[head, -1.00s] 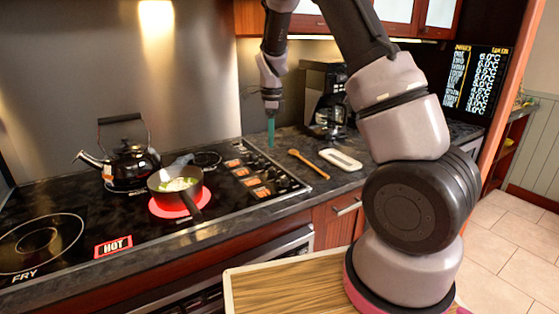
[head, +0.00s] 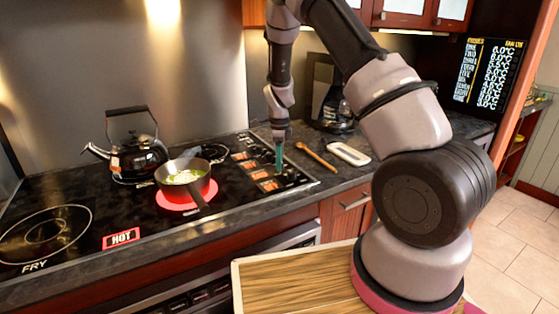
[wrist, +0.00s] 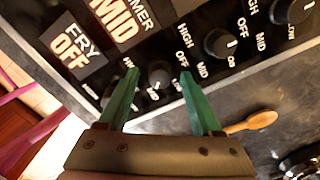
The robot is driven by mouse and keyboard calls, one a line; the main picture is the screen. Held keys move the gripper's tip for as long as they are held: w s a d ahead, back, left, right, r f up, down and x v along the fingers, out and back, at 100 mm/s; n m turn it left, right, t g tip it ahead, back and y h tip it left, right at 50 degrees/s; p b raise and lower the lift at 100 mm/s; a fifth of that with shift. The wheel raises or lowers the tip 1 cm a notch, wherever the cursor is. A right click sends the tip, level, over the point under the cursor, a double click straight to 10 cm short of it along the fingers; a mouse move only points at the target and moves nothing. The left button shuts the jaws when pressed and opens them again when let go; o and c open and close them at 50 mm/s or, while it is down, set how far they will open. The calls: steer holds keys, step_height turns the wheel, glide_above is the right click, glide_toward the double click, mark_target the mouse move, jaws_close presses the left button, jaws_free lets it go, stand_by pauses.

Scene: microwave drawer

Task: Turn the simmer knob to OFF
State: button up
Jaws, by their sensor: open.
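The control panel (head: 290,181) runs along the right side of the black cooktop. In the wrist view a dark round knob (wrist: 158,74), in line with the lit label reading SIMMER MID (wrist: 117,20), lies between my fingertips. My gripper (wrist: 160,78) is open, its two green fingers on either side of that knob; I cannot tell whether they touch it. In the head view my gripper (head: 279,158) points down over the panel, where the knobs are small and partly hidden. The label for the fry knob reads FRY OFF (wrist: 72,47).
Two more knobs stand along the row: a nearer one (wrist: 221,43) and one farther off (wrist: 291,11). A pan of food (head: 183,187) sits on a red-glowing burner. A kettle (head: 137,157), wooden spoon (head: 316,155) and white spoon rest (head: 348,153) are nearby.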

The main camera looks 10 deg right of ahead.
jaws_close()
